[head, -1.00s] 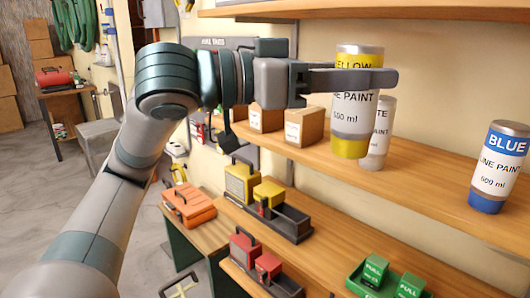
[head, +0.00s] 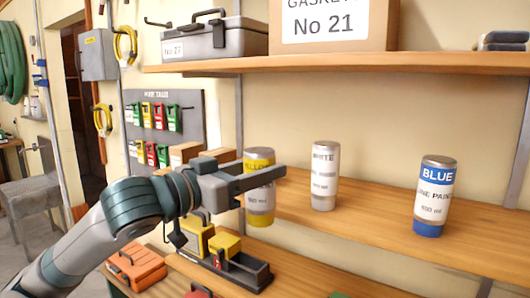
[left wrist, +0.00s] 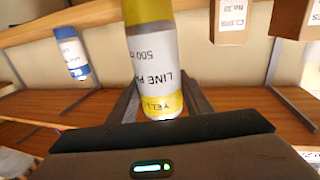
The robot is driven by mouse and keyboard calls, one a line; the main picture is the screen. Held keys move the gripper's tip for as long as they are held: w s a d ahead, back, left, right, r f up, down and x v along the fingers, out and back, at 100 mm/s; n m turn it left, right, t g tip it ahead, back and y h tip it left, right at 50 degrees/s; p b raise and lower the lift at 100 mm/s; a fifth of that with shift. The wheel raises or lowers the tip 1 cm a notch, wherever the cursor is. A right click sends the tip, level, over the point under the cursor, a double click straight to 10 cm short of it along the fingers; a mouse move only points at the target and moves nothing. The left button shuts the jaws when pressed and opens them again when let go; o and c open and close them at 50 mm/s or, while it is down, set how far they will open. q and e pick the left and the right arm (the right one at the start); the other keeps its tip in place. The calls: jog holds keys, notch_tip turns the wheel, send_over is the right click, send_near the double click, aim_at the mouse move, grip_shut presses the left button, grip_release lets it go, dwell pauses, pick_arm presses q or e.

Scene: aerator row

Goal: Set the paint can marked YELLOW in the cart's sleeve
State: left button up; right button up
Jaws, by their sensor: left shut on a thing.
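The paint can marked YELLOW (head: 260,208) has a yellow band at top and bottom and a white label. My left gripper (head: 266,183) is shut on it, with the fingers around its upper part, and holds it upright at the front of the middle shelf. In the left wrist view the same can (left wrist: 152,62) stands between the fingers (left wrist: 158,100), its lettering upside down. I cannot tell whether its base touches the shelf. The cart and its sleeve are not in view. My right gripper is not in view.
The WHITE can (head: 324,176) and the BLUE can (head: 434,196) stand on the middle shelf (head: 375,230), right of the held can. An upper shelf (head: 360,62) carries a grey case (head: 213,40) and a GASKETS box (head: 335,24). Yellow boxes and an orange toolbox (head: 136,268) sit lower down.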

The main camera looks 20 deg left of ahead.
pick_arm(q)
jog(key=a+f+n+t+y, duration=0.1)
jog(key=a+f+n+y, duration=0.2)
jog(key=f, duration=1.1)
jog(key=a+f+n+t+y, duration=0.1)
jog(key=a+f+y, duration=0.35)
jog(key=f, duration=0.95)
jog(key=s+d+f, duration=0.3)
jog(key=d+f, duration=0.3)
jog(key=d, duration=0.4)
jog(key=shift+s+d+n, duration=0.15)
jog(key=shift+d+n, duration=0.05)
jog(key=shift+n, duration=0.1)
jog(key=shift+f, duration=0.1)
